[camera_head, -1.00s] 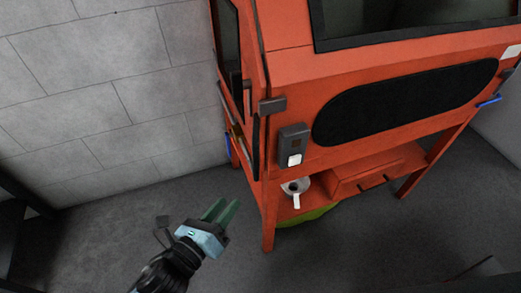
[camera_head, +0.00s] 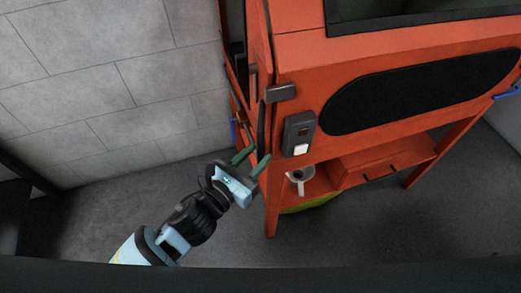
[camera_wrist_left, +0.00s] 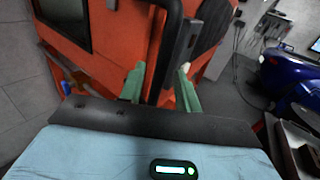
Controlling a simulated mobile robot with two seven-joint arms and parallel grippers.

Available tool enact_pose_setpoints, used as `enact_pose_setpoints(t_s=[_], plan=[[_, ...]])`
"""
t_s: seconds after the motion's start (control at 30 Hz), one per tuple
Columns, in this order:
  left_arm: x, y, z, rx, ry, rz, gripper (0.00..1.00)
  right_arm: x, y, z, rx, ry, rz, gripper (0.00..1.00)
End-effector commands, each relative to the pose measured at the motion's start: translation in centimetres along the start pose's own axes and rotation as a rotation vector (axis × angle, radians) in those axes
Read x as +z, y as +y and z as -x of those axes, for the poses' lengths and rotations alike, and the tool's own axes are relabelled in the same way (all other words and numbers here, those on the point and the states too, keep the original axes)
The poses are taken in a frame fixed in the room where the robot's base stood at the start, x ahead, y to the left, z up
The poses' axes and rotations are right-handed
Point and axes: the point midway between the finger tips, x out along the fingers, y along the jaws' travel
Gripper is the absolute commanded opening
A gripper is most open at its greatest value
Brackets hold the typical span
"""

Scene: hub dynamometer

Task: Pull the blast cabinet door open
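The orange-red blast cabinet (camera_head: 300,60) stands right of centre in the head view. Its side door (camera_head: 258,28) faces left and shows at a steep angle. In the left wrist view the door (camera_wrist_left: 105,57) has a dark window at upper left. A dark upright bar (camera_wrist_left: 182,45), seemingly the door handle, runs down between my left fingertips. My left gripper (camera_head: 252,160) is open, its green fingers by the cabinet's front left corner. In the wrist view the fingers (camera_wrist_left: 159,86) stand apart on either side of the bar; contact cannot be told. My right gripper is out of view.
A grey block wall (camera_head: 100,80) stands left of the cabinet. A control box with a white button (camera_head: 300,150) sits on the cabinet front. A pale cup-like item (camera_head: 299,178) is on the lower shelf. Grey floor (camera_head: 370,225) is open in front.

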Motion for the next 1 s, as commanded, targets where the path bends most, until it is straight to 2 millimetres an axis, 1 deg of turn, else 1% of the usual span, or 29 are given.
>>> enact_pose_setpoints(t_s=[0.03,0.1,0.2,0.5,0.53,0.77,0.8,1.0], plan=[[0.1,0.0,-0.7,0.001,-0.002,0.0,0.33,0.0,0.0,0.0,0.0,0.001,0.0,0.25],[0.0,0.0,-1.4,0.0,0.0,0.001,0.33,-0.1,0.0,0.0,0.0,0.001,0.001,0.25],[0.0,0.0,-1.9,0.0,0.0,0.0,0.33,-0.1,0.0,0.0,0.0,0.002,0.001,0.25],[-0.1,0.0,-2.2,0.0,0.001,0.001,0.33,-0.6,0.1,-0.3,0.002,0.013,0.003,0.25],[-0.1,0.0,-2.2,0.0,0.001,0.001,0.32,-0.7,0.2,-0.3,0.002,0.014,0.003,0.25],[-0.1,0.0,-2.2,0.0,0.001,0.001,0.02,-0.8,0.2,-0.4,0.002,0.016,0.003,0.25],[-0.1,0.0,-2.2,0.0,0.001,0.001,0.0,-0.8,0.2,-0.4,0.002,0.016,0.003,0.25],[-0.1,0.0,-2.1,0.0,0.001,0.001,0.0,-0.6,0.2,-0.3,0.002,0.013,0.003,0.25]])
